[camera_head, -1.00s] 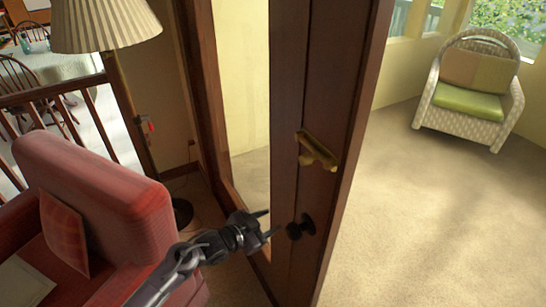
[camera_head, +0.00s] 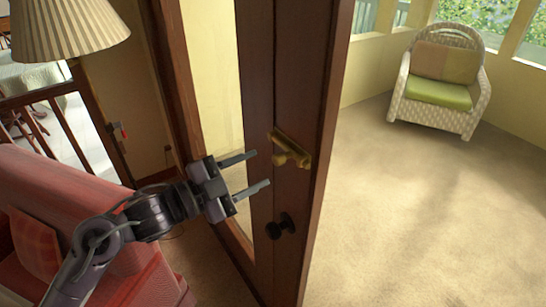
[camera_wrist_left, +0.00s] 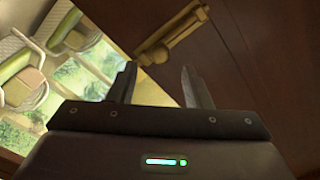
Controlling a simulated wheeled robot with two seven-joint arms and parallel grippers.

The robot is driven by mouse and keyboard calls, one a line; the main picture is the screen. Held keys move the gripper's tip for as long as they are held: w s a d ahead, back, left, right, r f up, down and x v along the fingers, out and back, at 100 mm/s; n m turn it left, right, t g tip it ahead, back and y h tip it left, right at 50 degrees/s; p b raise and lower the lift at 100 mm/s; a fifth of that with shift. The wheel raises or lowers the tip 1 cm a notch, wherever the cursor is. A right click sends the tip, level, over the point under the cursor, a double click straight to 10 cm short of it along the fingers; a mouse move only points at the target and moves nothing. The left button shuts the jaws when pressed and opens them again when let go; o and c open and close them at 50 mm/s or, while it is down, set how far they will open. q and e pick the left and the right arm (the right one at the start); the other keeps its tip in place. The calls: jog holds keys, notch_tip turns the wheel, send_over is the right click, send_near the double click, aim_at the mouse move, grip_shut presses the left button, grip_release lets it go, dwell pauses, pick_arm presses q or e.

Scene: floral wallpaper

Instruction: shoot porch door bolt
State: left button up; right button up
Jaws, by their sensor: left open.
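The porch door (camera_head: 297,100) is dark brown wood with a glass pane, and stands ajar. A brass bolt (camera_head: 289,149) is mounted on its face near the free edge, above a dark round knob (camera_head: 281,226). My left gripper (camera_head: 263,168) is open and empty, its two fingers pointing at the door just left of and slightly below the bolt. In the left wrist view the bolt (camera_wrist_left: 172,36) lies beyond the open fingertips (camera_wrist_left: 157,68), apart from them. My right gripper is not in view.
A red armchair (camera_head: 75,210) stands at the lower left, behind my left arm. A pleated lamp (camera_head: 70,28) is at the upper left. A wicker chair (camera_head: 437,88) with a green cushion stands on the porch, whose carpet (camera_head: 420,210) is clear.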

aim_at(274, 160)
pick_arm(q)
jog(key=p+x, duration=0.1)
jog(key=x, duration=0.4)
jog(key=shift+w+d+r+p, duration=0.1)
jog(key=shift+w+d+p, duration=0.2)
jog(key=shift+p, duration=0.1)
jog(key=shift+w+d, duration=0.35)
jog(key=shift+d, duration=0.15)
